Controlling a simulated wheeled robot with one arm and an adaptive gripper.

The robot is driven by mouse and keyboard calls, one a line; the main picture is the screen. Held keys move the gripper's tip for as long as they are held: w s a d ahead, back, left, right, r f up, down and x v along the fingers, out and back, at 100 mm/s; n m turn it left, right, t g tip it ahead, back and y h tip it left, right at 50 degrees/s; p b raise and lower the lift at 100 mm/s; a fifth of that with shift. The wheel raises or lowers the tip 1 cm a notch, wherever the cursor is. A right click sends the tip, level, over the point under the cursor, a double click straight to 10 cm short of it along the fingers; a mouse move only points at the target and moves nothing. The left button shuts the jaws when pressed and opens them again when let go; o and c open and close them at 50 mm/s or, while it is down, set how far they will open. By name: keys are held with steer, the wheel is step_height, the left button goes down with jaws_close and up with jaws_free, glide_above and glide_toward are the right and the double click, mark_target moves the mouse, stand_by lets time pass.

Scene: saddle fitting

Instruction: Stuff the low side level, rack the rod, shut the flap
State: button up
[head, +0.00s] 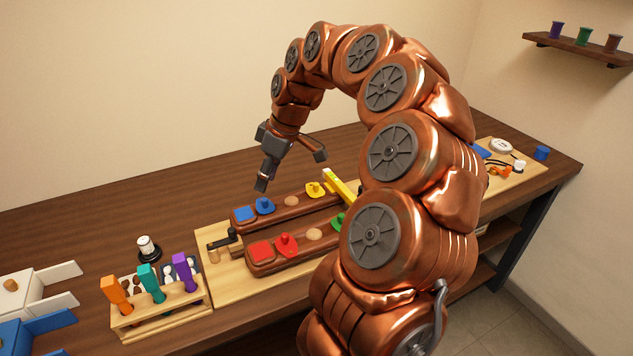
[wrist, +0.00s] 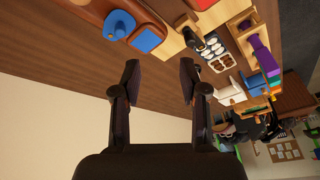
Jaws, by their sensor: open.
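My gripper (head: 291,172) is open and empty above the back of the table; in the wrist view its two fingers (wrist: 158,80) stand apart with nothing between them. The saddle on the light board has two long brown panels. The back panel (head: 275,208) carries a blue square, a blue tab (head: 264,205) and a yellow tab (head: 315,188). The front panel (head: 290,256) carries a red square, a red tab (head: 286,245) and a green tab (head: 338,220), partly behind my arm. A yellow bar (head: 341,187) lies across their right end. I cannot tell which side is low.
A wooden rack (head: 160,312) holds orange, teal and purple handled tools. A dark-handled piece (head: 222,241) is at the board's left end. White and blue boxes (head: 38,290) with open flaps stand at far left. My arm hides the board's right part. The back table is clear.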

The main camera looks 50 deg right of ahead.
steer(key=d+f, duration=0.2)
steer(key=d, duration=0.8)
steer(key=t+h, duration=0.1)
glide_toward(316, 184)
steer(key=f, duration=0.2)
steer(key=shift+m, duration=0.3)
steer(key=shift+w+p+x, duration=0.2)
steer(key=shift+p+x, duration=0.55)
steer(key=shift+x, duration=1.2)
steer(key=shift+w+p+x, duration=0.15)
steer(key=shift+p+x, duration=0.55)
steer(key=shift+x, duration=1.25)
steer(key=shift+a+r, duration=0.1)
steer(key=shift+r, duration=0.05)
jaws_close()
